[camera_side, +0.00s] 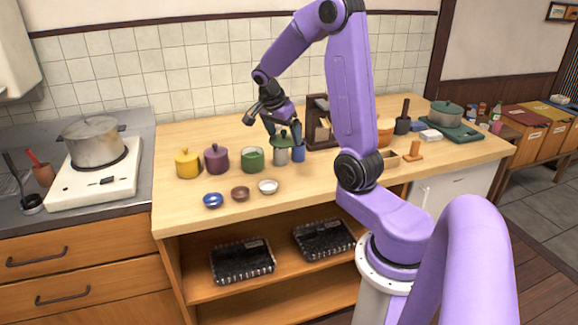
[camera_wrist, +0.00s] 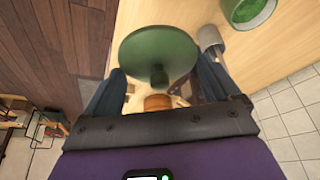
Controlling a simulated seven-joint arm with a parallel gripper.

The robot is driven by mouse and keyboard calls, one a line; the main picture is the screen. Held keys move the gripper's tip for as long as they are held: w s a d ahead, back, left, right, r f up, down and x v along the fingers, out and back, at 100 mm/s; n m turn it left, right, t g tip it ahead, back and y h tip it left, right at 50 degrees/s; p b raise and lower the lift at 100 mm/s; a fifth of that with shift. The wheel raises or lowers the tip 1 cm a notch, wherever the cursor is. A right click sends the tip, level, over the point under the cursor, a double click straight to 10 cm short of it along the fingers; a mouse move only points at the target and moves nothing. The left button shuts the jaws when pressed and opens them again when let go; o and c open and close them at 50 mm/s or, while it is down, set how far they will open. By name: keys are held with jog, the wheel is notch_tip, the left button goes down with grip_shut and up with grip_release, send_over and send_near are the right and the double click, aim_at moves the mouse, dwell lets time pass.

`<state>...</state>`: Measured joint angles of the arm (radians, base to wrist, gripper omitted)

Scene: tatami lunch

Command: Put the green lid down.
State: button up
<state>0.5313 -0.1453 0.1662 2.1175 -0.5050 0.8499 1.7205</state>
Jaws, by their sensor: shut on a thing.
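My gripper (camera_side: 283,127) is shut on the green lid (camera_side: 283,139) by its knob, above the counter. In the wrist view the lid (camera_wrist: 150,48) is a round green disc between the two fingers of my gripper (camera_wrist: 160,78). In the side view it appears just above a grey cylindrical cup (camera_side: 281,157); whether they touch I cannot tell. The open green pot (camera_side: 252,161) stands to the left of that cup, with no lid on it. The pot also shows at the top right of the wrist view (camera_wrist: 236,16), beside the grey cup (camera_wrist: 211,40).
A purple lidded pot (camera_side: 217,160) and a yellow lidded pot (camera_side: 188,165) stand further left. A blue cup (camera_side: 299,153) is close right of the grey cup. Blue (camera_side: 213,200), brown (camera_side: 240,194) and white (camera_side: 268,187) bowls sit in front. The wooden counter (camera_side: 325,180) is clear right of them.

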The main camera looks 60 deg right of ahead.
jog(key=s+a+f+m+g+y, duration=0.1)
jog(key=s+a+f+m+g, duration=0.2)
jog(key=s+m, duration=0.65)
jog(key=n, duration=0.3)
send_over(302, 182)
jog(key=a, duration=0.2)
jog(key=shift+t, duration=0.3)
jog(key=f, duration=1)
jog(key=shift+w+d+f, duration=0.2)
jog(key=shift+w+f, duration=0.1)
jog(key=shift+f, duration=0.05)
jog(key=shift+w+d+f, duration=0.1)
jog(key=shift+f, duration=0.15)
jog(key=shift+w+f, duration=0.1)
jog(key=shift+f, duration=1.5)
jog(key=shift+f, duration=0.1)
jog(key=o, duration=0.8)
